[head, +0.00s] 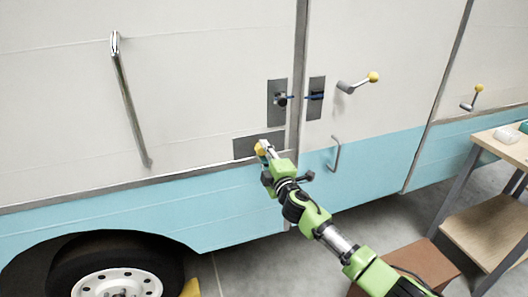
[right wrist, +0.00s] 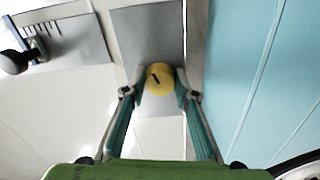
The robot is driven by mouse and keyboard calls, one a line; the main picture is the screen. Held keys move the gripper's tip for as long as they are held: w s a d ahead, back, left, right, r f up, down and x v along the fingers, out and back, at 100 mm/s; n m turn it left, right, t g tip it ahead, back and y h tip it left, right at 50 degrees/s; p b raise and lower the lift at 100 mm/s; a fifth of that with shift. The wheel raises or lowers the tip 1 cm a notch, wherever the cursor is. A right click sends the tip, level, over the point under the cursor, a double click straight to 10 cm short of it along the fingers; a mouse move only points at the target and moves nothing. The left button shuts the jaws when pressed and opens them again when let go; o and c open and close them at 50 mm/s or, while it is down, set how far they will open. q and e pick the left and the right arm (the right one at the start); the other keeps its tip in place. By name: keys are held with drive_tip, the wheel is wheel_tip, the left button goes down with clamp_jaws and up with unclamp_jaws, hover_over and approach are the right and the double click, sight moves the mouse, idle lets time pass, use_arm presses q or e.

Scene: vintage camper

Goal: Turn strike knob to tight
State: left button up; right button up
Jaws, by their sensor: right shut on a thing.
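The yellow strike knob (head: 261,148) sits on a grey plate (head: 245,146) low on the camper wall, beside the door seam. In the right wrist view the round knob (right wrist: 160,78) shows a short slanted black mark on its face. My right gripper (right wrist: 160,88) is shut on the knob, with one finger on each side. In the head view my right gripper (head: 267,153) partly covers the knob and the plate's right end. I cannot make out any tight marking. My left gripper is not in view.
Above are a latch plate with a black knob (head: 281,99) and a strike plate (head: 316,98). A long grab handle (head: 130,100) is left. A wooden table (head: 505,150) stands right.

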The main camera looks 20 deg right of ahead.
drive_tip(key=n, duration=0.3)
drive_tip(key=shift+n+p, duration=0.35)
drive_tip(key=shift+n, duration=0.05)
drive_tip(key=n, duration=0.3)
drive_tip(key=shift+n+p, duration=0.3)
drive_tip(key=shift+p, duration=0.1)
drive_tip(key=n+p, duration=0.1)
drive_tip(key=n, duration=0.4)
drive_tip(key=shift+n+p, duration=0.4)
drive_tip(key=shift+n, duration=0.4)
drive_tip(key=o, duration=1.1)
